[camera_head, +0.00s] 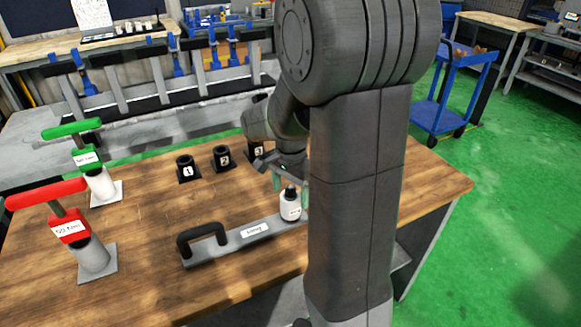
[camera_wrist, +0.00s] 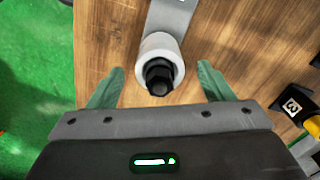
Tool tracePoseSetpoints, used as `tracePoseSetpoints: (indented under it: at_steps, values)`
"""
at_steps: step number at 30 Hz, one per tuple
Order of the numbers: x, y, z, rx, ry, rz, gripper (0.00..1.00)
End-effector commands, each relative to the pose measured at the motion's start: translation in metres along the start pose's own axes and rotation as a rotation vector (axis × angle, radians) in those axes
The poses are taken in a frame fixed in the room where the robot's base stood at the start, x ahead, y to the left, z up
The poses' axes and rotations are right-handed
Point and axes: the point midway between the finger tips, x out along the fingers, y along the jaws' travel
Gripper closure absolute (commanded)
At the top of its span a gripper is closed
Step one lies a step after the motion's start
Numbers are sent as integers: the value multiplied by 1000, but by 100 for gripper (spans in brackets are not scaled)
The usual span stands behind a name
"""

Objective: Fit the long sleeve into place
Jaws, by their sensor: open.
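A white cylinder (camera_head: 290,207) with a small label and a black top stands upright at the right part of a grey plate. The wrist view shows it from above as a white ring (camera_wrist: 150,43) around a black stepped tip (camera_wrist: 159,76). I cannot tell whether the white part is the long sleeve. The grey plate (camera_head: 232,246) has a black handle (camera_head: 203,233) at its left end and a label that seems to read "Long". My gripper (camera_head: 291,188) is open above the cylinder. In the wrist view its green fingers (camera_wrist: 159,88) are on either side of the tip, apart from it.
Black holders numbered 1 (camera_head: 187,170), 2 (camera_head: 221,157) and 3 (camera_head: 256,149) stand behind. A red-handled tool (camera_head: 70,228) and a green-handled tool (camera_head: 87,158) stand at left. The wooden table (camera_head: 150,225) is clear between them. A blue cart (camera_head: 450,90) stands beyond.

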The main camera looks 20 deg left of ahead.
Motion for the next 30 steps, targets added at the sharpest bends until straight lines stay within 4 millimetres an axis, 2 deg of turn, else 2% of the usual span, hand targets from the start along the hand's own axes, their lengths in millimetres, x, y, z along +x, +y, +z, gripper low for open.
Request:
tracePoseSetpoints:
  at_steps: [1,6,12,18,30]
  values:
    - [-14,-1,0,0,3,-6,26]
    - [-53,-1,0,0,2,-4,26]
    - [-86,0,0,0,1,-2,26]
    - [-98,0,0,0,0,-1,26]
    - [-98,0,0,0,0,0,26]
